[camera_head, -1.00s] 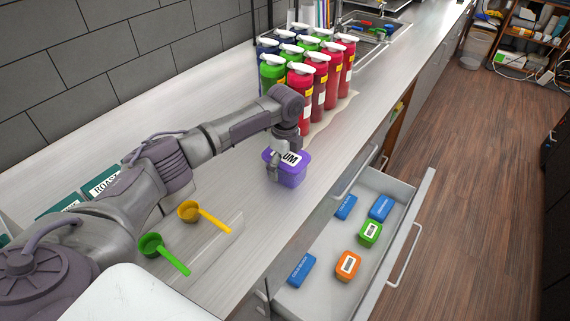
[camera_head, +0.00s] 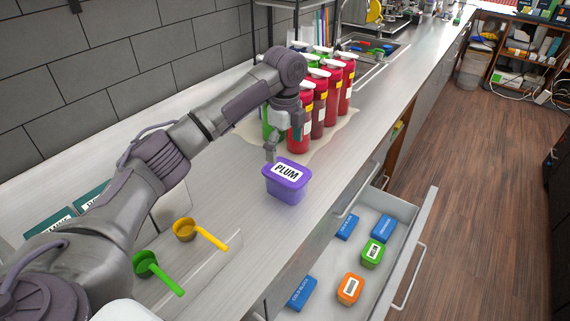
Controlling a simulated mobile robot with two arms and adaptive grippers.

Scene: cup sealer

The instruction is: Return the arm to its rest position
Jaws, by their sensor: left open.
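My left arm (camera_head: 150,165) reaches in from the left over the counter. Its left gripper (camera_head: 270,152) points down, open, just above and behind the purple container (camera_head: 288,184) labelled PLUM. Nothing shows between its fingers, and the near finger partly hides the far one. The purple container stands upright on the counter with its lid on. My right gripper is out of view.
Red and green pump bottles (camera_head: 318,92) stand close behind the gripper. A green scoop (camera_head: 158,272) and a yellow scoop (camera_head: 200,234) lie at the front left. An open drawer (camera_head: 418,240) holds blue blocks (camera_head: 301,293), a green container (camera_head: 372,254) and an orange container (camera_head: 349,289).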

